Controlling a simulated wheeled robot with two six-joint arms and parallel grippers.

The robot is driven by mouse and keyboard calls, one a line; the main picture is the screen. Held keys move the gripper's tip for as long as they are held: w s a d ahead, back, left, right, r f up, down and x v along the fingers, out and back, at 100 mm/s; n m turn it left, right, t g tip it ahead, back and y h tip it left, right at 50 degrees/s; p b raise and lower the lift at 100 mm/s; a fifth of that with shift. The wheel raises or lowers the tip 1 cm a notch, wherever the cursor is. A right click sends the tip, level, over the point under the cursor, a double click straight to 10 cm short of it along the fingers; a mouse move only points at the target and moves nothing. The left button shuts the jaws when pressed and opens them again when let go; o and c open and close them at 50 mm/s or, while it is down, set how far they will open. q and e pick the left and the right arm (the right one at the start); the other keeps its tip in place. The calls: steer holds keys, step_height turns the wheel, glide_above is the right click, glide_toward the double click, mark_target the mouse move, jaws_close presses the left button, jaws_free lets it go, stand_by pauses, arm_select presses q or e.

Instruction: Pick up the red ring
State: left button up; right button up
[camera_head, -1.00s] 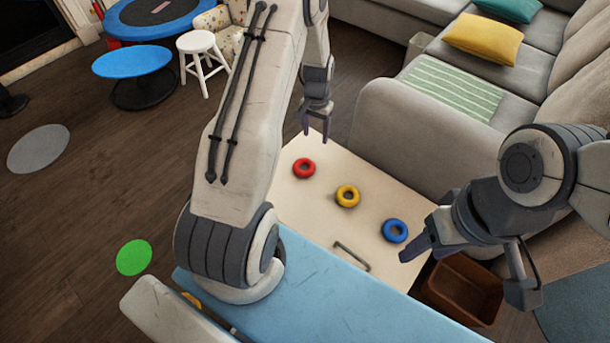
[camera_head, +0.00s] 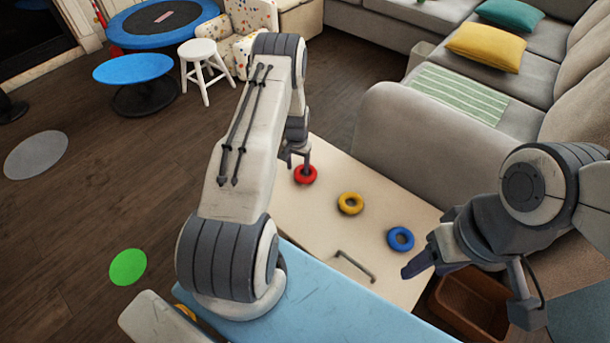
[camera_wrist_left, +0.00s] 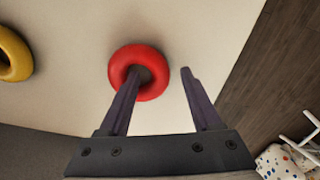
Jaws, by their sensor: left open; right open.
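The red ring (camera_head: 306,176) lies flat on the cream tabletop (camera_head: 325,222), in line with a yellow ring (camera_head: 350,204) and a blue ring (camera_head: 400,239). My left gripper (camera_head: 298,163) is open at the red ring. In the left wrist view, one fingertip of this gripper (camera_wrist_left: 163,73) reaches over the hole of the red ring (camera_wrist_left: 122,66), and the other is outside it on the right. The ring wall lies between the fingers; I cannot tell whether they touch it. My right gripper (camera_head: 422,262) is open and empty, near the blue ring.
A metal handle (camera_head: 354,266) is near the table's front edge. A brown bin (camera_head: 470,305) stands below my right gripper. The grey sofa (camera_head: 430,140) borders the table's far right side. The yellow ring (camera_wrist_left: 12,55) also shows at the left of the wrist view.

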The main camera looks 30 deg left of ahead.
arm_select(q)
steer(key=shift+f, duration=0.5)
jaws_close()
steer(key=shift+r, duration=0.1)
